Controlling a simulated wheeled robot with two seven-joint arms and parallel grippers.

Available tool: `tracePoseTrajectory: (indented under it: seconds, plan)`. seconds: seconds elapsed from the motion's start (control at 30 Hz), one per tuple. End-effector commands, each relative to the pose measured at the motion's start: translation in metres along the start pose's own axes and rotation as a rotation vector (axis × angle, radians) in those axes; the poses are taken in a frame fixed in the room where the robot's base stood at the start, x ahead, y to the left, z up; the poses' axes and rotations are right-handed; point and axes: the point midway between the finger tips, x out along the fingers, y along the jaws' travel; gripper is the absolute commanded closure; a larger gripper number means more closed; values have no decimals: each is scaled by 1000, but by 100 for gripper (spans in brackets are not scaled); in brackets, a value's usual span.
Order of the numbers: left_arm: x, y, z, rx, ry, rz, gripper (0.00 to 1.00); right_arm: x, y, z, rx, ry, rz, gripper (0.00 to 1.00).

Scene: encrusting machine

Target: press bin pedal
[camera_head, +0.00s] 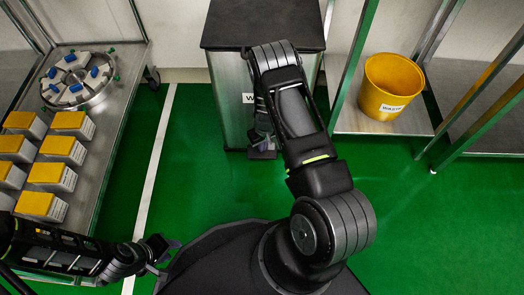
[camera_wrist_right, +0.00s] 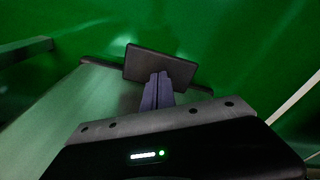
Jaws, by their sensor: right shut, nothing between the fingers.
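The bin (camera_head: 228,95) is a silver box with a black lid (camera_head: 262,22), standing upright on the floor, its lid down. Its black pedal (camera_head: 262,154) sticks out low at the front. It also shows in the right wrist view as a dark flat plate (camera_wrist_right: 165,66). My right gripper (camera_wrist_right: 160,78) is shut and empty, with its fingertips over the pedal's near edge. I cannot tell whether they touch it. In the head view my right arm hides part of the bin's front. My left gripper (camera_head: 172,256) is apart from the bin at the lower left, fingers spread and empty.
A steel cart (camera_head: 118,130) on the left holds yellow-topped boxes (camera_head: 60,148) and a round tray (camera_head: 78,80) with blue pieces. A yellow waste bucket (camera_head: 388,85) stands on a metal shelf at the right. Green floor (camera_head: 430,225) is clear at the right.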

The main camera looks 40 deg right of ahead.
Motion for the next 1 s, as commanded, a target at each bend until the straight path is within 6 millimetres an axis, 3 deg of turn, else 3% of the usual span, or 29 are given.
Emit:
tracePoseTrajectory:
  seconds: [1.0]
  plan:
    - [53,-18,-6,-4,18,4,64,62,0,6,0,0,0,100]
